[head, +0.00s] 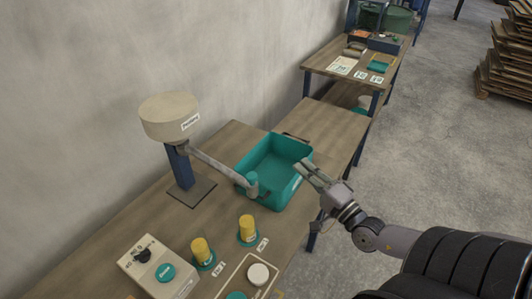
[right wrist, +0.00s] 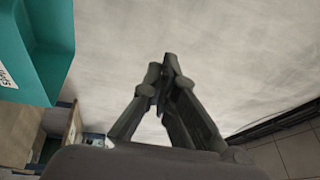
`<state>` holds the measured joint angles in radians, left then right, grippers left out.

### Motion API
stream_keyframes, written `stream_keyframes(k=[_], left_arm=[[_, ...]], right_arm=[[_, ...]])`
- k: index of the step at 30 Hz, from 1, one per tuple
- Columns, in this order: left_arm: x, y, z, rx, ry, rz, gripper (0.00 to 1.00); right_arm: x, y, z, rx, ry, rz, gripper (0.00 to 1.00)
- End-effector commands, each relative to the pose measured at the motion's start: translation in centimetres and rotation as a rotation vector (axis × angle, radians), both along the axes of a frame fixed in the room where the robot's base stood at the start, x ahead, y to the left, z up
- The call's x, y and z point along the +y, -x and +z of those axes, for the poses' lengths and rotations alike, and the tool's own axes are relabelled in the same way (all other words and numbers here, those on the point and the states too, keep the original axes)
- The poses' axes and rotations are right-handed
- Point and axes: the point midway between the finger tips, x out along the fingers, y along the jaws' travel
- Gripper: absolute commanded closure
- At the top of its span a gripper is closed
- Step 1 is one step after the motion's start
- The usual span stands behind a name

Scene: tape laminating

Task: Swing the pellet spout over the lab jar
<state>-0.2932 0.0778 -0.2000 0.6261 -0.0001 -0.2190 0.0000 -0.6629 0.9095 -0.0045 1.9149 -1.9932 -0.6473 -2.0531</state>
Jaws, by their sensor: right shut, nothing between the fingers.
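The pellet hopper (head: 170,117) is a beige drum on a blue post with a flat base. Its grey spout arm (head: 215,167) reaches right and ends in a teal nozzle (head: 252,187) at the near left edge of a teal bin (head: 262,148). I cannot tell for sure which thing is the lab jar; a round white-topped item (head: 258,274) stands on a pale tray at the near edge. My right gripper (head: 303,165) is shut and empty beside the bin's right side, apart from the spout. It also shows shut in the right wrist view (right wrist: 168,64). My left gripper is out of view.
Two yellow cylinders (head: 201,251) (head: 247,229) stand on teal bases in front of the nozzle. A control box (head: 158,266) with a black knob and teal button sits near left. A wall runs behind the table. The bin also shows in the right wrist view (right wrist: 35,45).

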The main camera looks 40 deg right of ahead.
Motion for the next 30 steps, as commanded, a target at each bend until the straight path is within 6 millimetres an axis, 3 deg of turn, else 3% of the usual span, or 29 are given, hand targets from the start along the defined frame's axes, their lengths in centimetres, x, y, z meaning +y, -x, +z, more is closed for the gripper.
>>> stream_keyframes(k=[3,8,17,28,30], left_arm=[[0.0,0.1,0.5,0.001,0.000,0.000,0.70],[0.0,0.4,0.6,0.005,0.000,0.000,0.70],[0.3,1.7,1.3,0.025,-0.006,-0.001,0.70],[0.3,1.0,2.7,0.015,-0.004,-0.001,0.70],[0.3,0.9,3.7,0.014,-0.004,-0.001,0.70]], right_arm=[[2.2,1.5,-1.2,0.096,0.031,0.078,1.00],[3.0,1.4,-1.7,0.122,0.038,0.100,1.00],[3.4,-2.4,-1.2,0.115,0.037,0.096,1.00],[4.3,-8.1,-0.9,0.116,0.036,0.095,1.00],[5.4,-7.6,-1.0,0.123,0.032,0.098,1.00]])
